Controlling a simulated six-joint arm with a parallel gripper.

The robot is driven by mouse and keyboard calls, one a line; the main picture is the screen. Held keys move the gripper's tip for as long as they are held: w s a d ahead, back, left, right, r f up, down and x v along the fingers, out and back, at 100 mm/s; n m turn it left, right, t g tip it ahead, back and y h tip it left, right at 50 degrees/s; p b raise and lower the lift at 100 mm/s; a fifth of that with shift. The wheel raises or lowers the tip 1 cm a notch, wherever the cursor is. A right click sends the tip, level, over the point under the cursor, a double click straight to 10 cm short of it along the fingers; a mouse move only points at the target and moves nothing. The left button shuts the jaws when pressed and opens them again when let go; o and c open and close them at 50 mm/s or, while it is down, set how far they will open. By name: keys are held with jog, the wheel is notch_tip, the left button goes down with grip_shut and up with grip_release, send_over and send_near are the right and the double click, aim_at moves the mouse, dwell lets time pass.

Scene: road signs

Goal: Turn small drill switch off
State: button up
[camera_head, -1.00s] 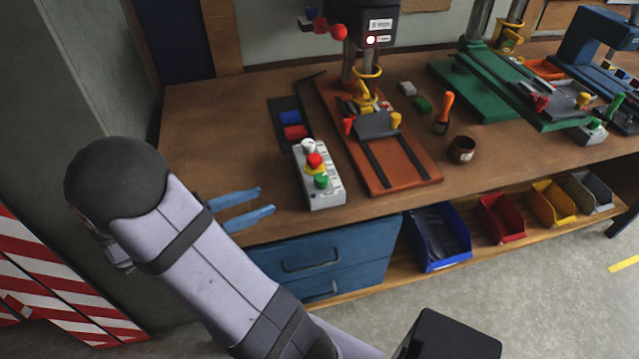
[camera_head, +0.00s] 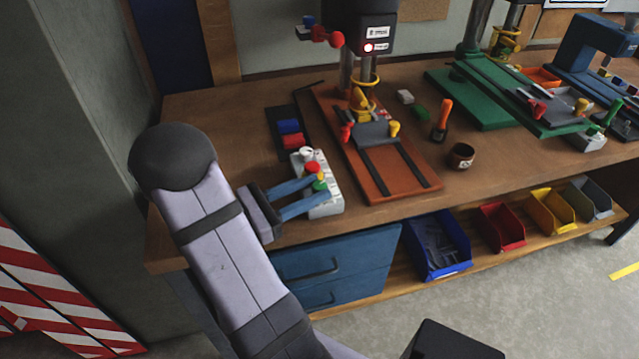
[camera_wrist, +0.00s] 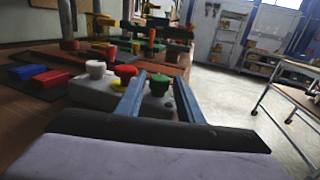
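The switch box (camera_head: 322,207) is a grey block with a white knob (camera_head: 306,154), a red button (camera_head: 312,167) with yellow below it and a green button (camera_head: 320,184). It stands left of the small drill's orange base (camera_head: 388,185). A lamp (camera_head: 368,48) on the drill head (camera_head: 362,25) glows. My gripper (camera_head: 318,183) is open, its blue fingers over the box. In the wrist view (camera_wrist: 159,78) the green button (camera_wrist: 160,84) appears between the fingers and the red button (camera_wrist: 125,71) left of the left fingertip. I cannot tell whether the fingers touch anything.
Blue and red blocks (camera_head: 293,142) lie on a dark mat behind the box. A brown cup (camera_head: 461,156) and an orange-handled tool (camera_head: 443,118) stand right of the drill. The wooden bench (camera_head: 220,120) is clear to the left. Blue drawers (camera_head: 335,265) are below.

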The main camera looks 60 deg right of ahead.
jog(key=shift+x, duration=1.25)
jog(key=shift+c, duration=0.3)
jog(key=c, duration=0.7)
jog(key=shift+m+g+y+p, duration=0.4)
jog(key=shift+m+g, duration=0.1)
jog(key=shift+g, duration=0.2)
jog(key=m+g+y+p, duration=0.1)
jog(key=m+g+y, duration=0.1)
jog(key=g, duration=0.1)
jog(key=shift+m+y, duration=0.4)
jog(key=shift+m+g+y, duration=1.6)
jog(key=shift+m+y, duration=0.2)
jog(key=shift+y, duration=0.7)
